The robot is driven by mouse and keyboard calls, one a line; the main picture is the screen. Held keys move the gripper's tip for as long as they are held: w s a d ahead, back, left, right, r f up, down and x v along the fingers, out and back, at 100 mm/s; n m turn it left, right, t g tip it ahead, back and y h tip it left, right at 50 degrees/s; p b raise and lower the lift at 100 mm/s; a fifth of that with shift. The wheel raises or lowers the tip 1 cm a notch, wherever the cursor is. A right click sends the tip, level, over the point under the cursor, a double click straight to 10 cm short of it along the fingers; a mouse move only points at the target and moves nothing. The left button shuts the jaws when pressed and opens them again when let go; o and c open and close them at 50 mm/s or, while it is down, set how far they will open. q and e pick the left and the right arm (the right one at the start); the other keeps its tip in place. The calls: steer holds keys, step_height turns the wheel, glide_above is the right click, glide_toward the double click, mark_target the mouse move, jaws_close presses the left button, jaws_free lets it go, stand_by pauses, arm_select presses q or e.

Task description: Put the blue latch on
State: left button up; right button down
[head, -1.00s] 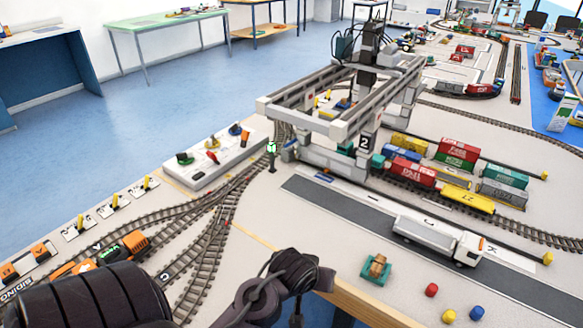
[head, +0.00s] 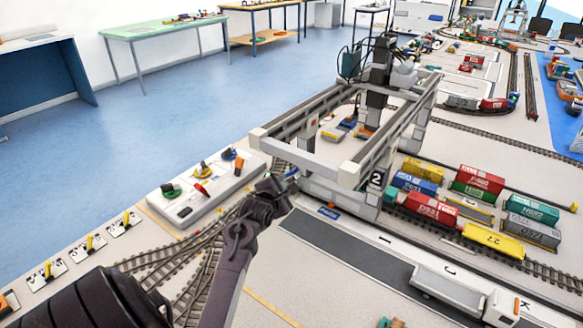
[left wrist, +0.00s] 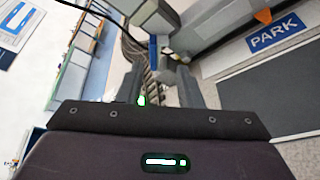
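A small blue part (head: 291,173), which looks like the blue latch, shows at the left foot of the gantry crane (head: 333,178). In the left wrist view a narrow upright blue strip (left wrist: 153,50) stands just beyond the fingertips. I cannot tell its exact setting. My left gripper (head: 283,184) reaches to the crane's foot, close to the blue part. In the left wrist view the two fingers of the left gripper (left wrist: 162,82) are apart with nothing clearly between them. I cannot tell whether they touch the blue part. My right gripper is not in view.
A grey panel (head: 190,210) with coloured levers lies left of the gripper. A blue PARK plate (head: 328,212) lies by the crane's foot. Coloured containers (head: 434,208) stand right of the crane. The dark road strip (head: 350,255) in front holds a white truck (head: 450,290).

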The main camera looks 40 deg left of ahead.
mark_target(293, 173)
arm_select(q)
steer(key=shift+n, duration=0.4)
steer(key=x, duration=0.4)
steer(key=r+x, duration=0.1)
steer(key=x, duration=0.1)
steer(key=shift+w+a+f, duration=0.15)
steer(key=shift+w+a, duration=0.2)
steer(key=shift+a, duration=0.05)
steer(key=shift+w+a+f, duration=0.15)
steer(key=shift+w+a, duration=0.05)
steer(key=shift+w, duration=0.3)
steer(key=shift+c, duration=0.2)
jaws_close()
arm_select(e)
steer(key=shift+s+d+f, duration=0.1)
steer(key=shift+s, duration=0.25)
